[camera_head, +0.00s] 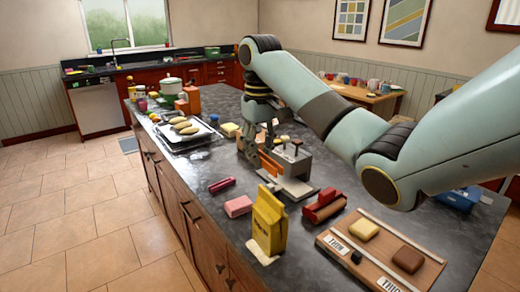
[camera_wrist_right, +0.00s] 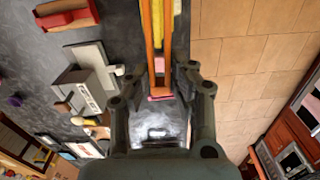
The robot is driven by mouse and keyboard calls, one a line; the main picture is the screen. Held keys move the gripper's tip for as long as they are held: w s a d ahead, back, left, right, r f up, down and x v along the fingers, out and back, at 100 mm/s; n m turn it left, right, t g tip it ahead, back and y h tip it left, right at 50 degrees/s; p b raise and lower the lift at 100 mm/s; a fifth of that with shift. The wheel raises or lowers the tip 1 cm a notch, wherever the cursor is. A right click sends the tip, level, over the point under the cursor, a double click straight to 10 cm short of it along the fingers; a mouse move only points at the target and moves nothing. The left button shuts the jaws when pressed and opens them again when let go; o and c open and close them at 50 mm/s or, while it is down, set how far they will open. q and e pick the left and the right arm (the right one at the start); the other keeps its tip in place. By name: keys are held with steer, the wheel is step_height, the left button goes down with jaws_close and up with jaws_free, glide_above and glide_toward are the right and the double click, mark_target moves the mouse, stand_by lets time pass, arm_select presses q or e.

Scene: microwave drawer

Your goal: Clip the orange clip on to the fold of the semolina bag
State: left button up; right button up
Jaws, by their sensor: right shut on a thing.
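The yellow semolina bag (camera_head: 268,224) stands upright on the dark counter near its front edge, its top narrowed. The orange clip (camera_head: 267,166) is long and thin; it also shows in the right wrist view (camera_wrist_right: 154,40), its two long bars pointing away from my fingers. My right gripper (camera_head: 256,150) is shut on the clip's near end, also seen in the right wrist view (camera_wrist_right: 161,84). It holds the clip above the counter, behind the bag in the head view. Yellow shows beside and between the bars; whether they touch the bag I cannot tell. My left gripper is not in view.
A grey-white appliance (camera_head: 294,165) stands close beside the clip. A pink block (camera_head: 238,206) and a dark red roll (camera_head: 221,185) lie left of the bag. A red holder (camera_head: 324,206) and a wooden board (camera_head: 352,258) with blocks lie to the right.

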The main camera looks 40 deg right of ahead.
mark_target(261, 186)
steer(key=shift+w+d+f, duration=0.1)
steer(key=shift+d+f, duration=0.05)
steer(key=shift+f, duration=0.15)
steer(key=shift+d+f, duration=0.1)
steer(key=shift+f, duration=2.65)
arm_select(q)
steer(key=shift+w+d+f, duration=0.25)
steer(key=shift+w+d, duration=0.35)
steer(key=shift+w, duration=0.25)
arm_select(e)
steer(key=shift+f, duration=0.15)
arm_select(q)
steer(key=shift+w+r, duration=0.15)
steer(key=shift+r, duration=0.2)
arm_select(e)
steer(key=shift+f, duration=1.6)
